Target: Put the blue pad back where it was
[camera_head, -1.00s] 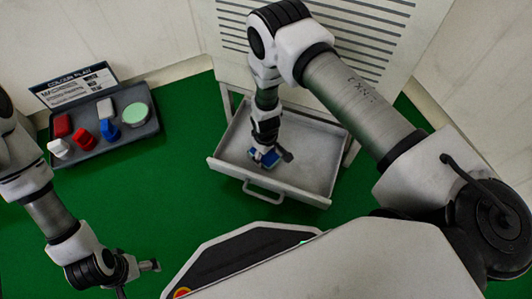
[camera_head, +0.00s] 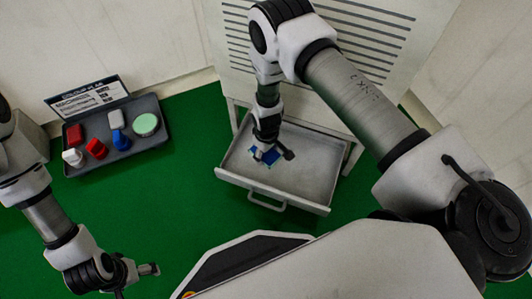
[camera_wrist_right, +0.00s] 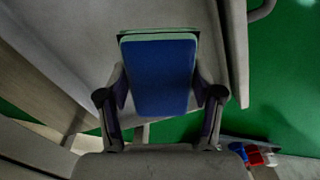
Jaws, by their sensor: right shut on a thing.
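The blue pad (camera_wrist_right: 160,75) is a flat rectangle and sits between the two fingers of my right gripper (camera_wrist_right: 160,100) in the right wrist view. A thin green edge shows at its far end. In the head view the right gripper (camera_head: 266,154) points down into the open grey drawer (camera_head: 312,185), shut on the blue pad (camera_head: 262,160) near the drawer's left side. Whether the pad touches the drawer floor cannot be told. My left gripper (camera_head: 148,270) is at the lower left, away from the drawer; its jaw opening is unclear.
A dark tray (camera_head: 150,146) at the left holds several red, white, blue and green pieces, with a sign (camera_head: 88,95) behind it. The drawer is under a white slatted cabinet (camera_head: 350,45). The drawer's right half is empty. Green floor (camera_head: 190,205) is clear between tray and drawer.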

